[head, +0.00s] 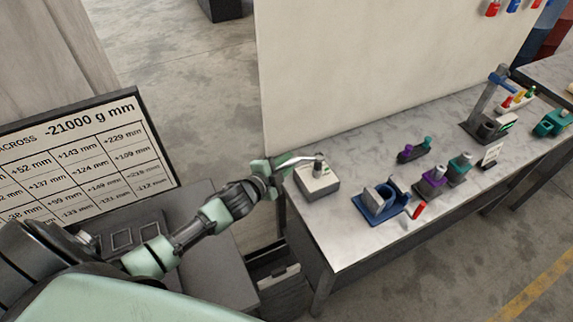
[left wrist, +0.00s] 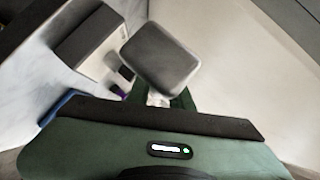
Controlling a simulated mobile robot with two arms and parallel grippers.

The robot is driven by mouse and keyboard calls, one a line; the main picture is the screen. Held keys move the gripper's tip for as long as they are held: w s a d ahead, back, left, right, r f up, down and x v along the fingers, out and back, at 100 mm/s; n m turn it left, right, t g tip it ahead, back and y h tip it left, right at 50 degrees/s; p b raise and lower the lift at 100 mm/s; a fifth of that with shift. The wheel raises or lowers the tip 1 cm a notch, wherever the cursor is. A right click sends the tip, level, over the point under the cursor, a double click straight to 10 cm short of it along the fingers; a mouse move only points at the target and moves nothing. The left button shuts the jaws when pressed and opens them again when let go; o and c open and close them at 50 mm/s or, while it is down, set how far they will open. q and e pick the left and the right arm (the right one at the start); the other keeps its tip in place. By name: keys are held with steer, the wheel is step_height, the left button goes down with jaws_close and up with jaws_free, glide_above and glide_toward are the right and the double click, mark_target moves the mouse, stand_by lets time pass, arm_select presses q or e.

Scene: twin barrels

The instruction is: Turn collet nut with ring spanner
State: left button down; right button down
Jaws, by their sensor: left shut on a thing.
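My left gripper (head: 276,172) is at the left end of the table, shut on the silver ring spanner (head: 298,159). The spanner reaches right from the gripper toward the collet nut (head: 319,164), a small grey upright piece on top of a pale block (head: 317,184). The spanner's far end is at the nut; I cannot tell whether its ring is around the nut or only beside it. In the left wrist view, a grey rounded slab (left wrist: 160,58) shows beyond the dark green gripper body; I cannot tell what it is. My right gripper is not in view.
Right of the block, a blue tray (head: 372,213) and a red piece (head: 418,211) lie near the table's front edge. Purple and teal pieces on dark bases (head: 416,151) stand farther right. A grey stand (head: 488,105) is at the far right. A pale wall (head: 350,80) rises behind the table.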

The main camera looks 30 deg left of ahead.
arm_select(q)
steer(key=shift+r, duration=1.5)
